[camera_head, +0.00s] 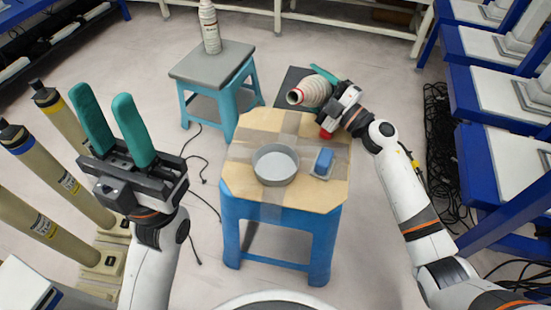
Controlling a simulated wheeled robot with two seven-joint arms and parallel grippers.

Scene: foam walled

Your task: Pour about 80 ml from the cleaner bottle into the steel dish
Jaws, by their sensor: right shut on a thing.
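The steel dish (276,168) is round and grey and stands on the wooden top of the blue stool. I cannot tell whether there is liquid in it. My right gripper (317,87) is shut on a pale ribbed bottle (314,93), which I take to be the cleaner bottle. The bottle is tipped well over, its red-ringed end toward the left. It is above and behind the dish in the picture, apart from it, and no stream shows. The gripper hides part of the bottle. My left gripper (100,97) is open and empty at the left, its teal fingers wide apart.
A blue sponge (324,159) lies on a small holder right of the dish on the wooden stool top (243,183). A second white bottle (209,28) stands on a grey-topped stool (193,68) behind. Tan cylinders (50,170) stand at left; blue-framed benches (490,90) line the right.

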